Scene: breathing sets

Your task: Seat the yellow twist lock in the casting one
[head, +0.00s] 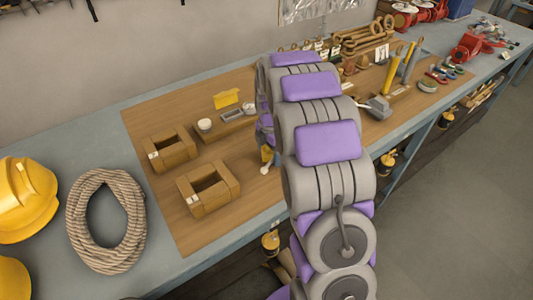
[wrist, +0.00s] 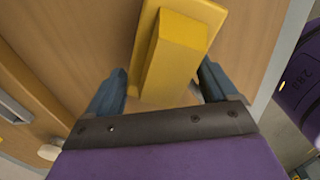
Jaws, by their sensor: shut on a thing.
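The yellow twist lock (wrist: 175,50) is between the two blue fingers of my gripper (wrist: 163,72) in the wrist view, and the gripper is shut on it. In the head view a small bit of yellow (head: 267,154) shows at my gripper, mostly hidden by my arm. Two brown block-shaped castings with rectangular openings lie on the brown mat: a farther one (head: 180,157) and a nearer one (head: 222,202). Each has a small pale tag; I cannot read which is casting one. My gripper is to the right of both, apart from them.
A rope coil (head: 107,222) and yellow helmets (head: 26,200) are at left. Tools and red valves (head: 470,46) are at right.

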